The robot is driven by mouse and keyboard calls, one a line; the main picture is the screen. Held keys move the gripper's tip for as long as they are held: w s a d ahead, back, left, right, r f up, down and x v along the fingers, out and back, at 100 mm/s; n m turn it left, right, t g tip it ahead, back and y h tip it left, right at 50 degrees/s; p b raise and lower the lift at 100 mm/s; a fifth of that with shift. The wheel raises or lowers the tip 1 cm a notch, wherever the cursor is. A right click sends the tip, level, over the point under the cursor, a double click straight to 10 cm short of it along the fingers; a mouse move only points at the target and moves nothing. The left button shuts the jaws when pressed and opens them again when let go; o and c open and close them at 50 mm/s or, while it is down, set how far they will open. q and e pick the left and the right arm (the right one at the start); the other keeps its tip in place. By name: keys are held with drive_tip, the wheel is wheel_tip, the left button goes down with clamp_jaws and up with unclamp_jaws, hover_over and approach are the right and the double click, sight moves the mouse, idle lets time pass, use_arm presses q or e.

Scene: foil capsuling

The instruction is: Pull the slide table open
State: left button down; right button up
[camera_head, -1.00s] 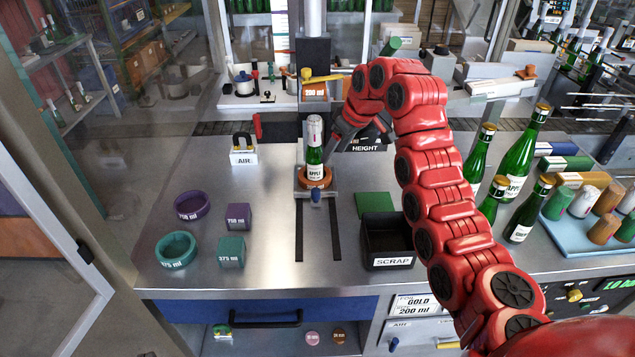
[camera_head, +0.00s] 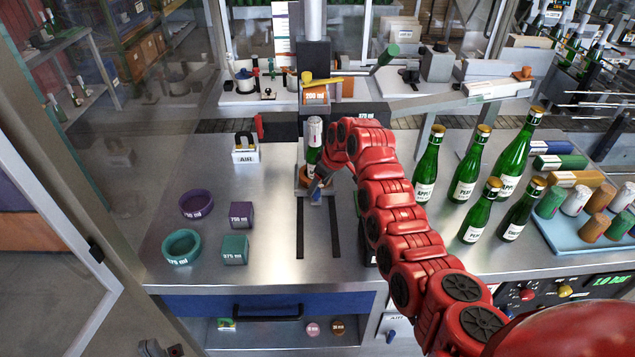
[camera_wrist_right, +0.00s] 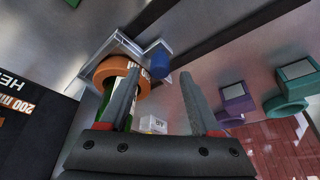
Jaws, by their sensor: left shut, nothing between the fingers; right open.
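The slide table (camera_head: 301,192) is a small metal plate at the back end of two dark slots in the bench. It carries an orange ring (camera_wrist_right: 103,69) with a green bottle (camera_head: 313,155) standing in it. A blue knob (camera_wrist_right: 158,62) is at its front edge. My right gripper (camera_head: 318,186) is at this front edge and partly hides the plate and ring. In the right wrist view my right gripper (camera_wrist_right: 157,88) is open, and the blue knob appears between and beyond its fingertips. My left gripper (camera_head: 160,349) is shut and empty, only partly visible at the bottom left edge.
The two slots (camera_head: 300,235) run toward the front over clear bench. Purple and teal rings (camera_head: 181,247) and blocks (camera_head: 235,250) stand left. Several green bottles (camera_head: 465,180) stand right. The dark scrap bin is mostly hidden behind my right arm. A press column (camera_head: 314,60) rises behind.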

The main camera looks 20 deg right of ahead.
drive_tip(key=shift+w+a+f, duration=0.1)
drive_tip(key=shift+w+f, duration=0.15)
drive_tip(key=shift+f, duration=0.05)
drive_tip(key=shift+p+x, duration=0.3)
drive_tip(key=shift+x, duration=0.5)
clamp_jaws()
idle(0.8)
